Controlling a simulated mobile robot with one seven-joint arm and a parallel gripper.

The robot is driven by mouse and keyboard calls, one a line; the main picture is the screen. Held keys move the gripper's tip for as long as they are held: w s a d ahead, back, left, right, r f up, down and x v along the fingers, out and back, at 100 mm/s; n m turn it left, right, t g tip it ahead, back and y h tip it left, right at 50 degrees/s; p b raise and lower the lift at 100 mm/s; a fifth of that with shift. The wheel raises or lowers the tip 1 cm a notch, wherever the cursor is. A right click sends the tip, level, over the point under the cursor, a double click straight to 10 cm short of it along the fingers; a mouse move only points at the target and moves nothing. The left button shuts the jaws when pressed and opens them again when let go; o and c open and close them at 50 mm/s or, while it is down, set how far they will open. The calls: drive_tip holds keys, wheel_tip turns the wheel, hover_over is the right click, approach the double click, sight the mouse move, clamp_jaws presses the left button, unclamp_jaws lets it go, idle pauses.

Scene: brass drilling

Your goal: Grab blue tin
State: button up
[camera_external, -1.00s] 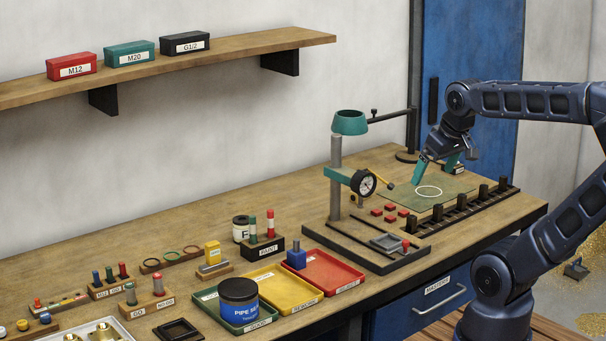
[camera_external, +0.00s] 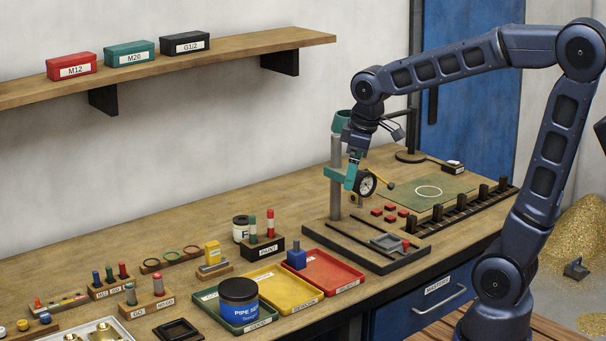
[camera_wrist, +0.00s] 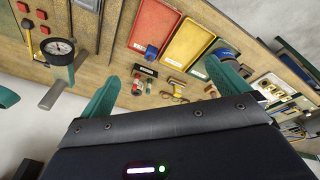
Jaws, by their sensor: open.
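The blue tin (camera_external: 239,308) has a black lid and a blue "PIPE SEAL" label. It stands upright in the green tray (camera_external: 207,300) at the front of the bench. In the wrist view the tin (camera_wrist: 227,51) shows at the upper right, partly hidden behind one finger. My gripper (camera_external: 352,176) has teal fingers and is in front of the dial gauge stand, above the bench, well to the right of and higher than the tin. In the wrist view my gripper (camera_wrist: 160,80) is open with nothing between its fingers.
The dial gauge stand (camera_external: 336,205) rises close by my gripper. A black square frame (camera_external: 178,330) lies left.

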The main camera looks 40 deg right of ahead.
drive_tip(key=w+a+f+n+g, duration=0.1)
drive_tip(key=w+a+f+n, duration=0.15)
drive_tip(key=a, duration=0.35)
drive_tip(key=w+a+f+n, duration=0.2)
drive_tip(key=w+a+f, duration=0.1)
drive_tip(key=a, duration=0.3)
drive_tip(key=n+g, duration=0.2)
drive_tip(key=n, duration=0.4)
approach(237, 287)
drive_tip(key=shift+s+d+f+h, duration=0.15)
drive_tip(key=shift+s+f+h, duration=0.05)
drive_tip(key=shift+f+h, duration=0.1)
wheel_tip(237, 287, down, 5)
drive_tip(key=shift+r, duration=0.1)
drive_tip(key=shift+a+f, duration=0.15)
drive_tip(key=shift+f, duration=1.15)
drive_tip(key=shift+a+f, duration=0.15)
drive_tip(key=shift+f, duration=1.15)
drive_tip(key=c, duration=1.2)
drive_tip(key=shift+r, duration=0.15)
